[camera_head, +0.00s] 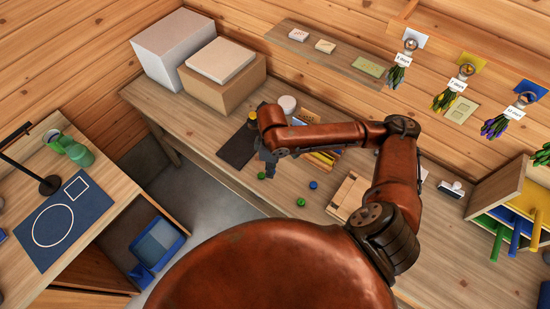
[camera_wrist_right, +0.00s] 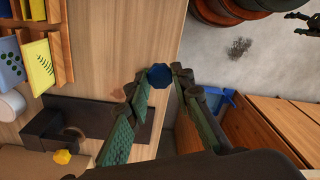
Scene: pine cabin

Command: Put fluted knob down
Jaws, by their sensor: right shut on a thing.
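The fluted knob (camera_wrist_right: 160,76) is dark blue and faceted, held between the fingertips of my right gripper (camera_wrist_right: 160,80) in the right wrist view. In the head view my right gripper (camera_head: 268,162) points down above the workbench (camera_head: 205,122) near its front edge, beside a dark mat (camera_head: 237,146). The held knob cannot be made out there. Its height above the bench is hard to tell. Two spread dark prongs at the right wrist view's right edge look like my left gripper (camera_wrist_right: 303,24), apparently open and empty, far from the knob.
Small green balls (camera_head: 300,202) and a blue one (camera_head: 313,184) lie on the bench. A yellow knob (camera_wrist_right: 62,157) is near a dark block (camera_wrist_right: 45,138). Bare wood lies between.

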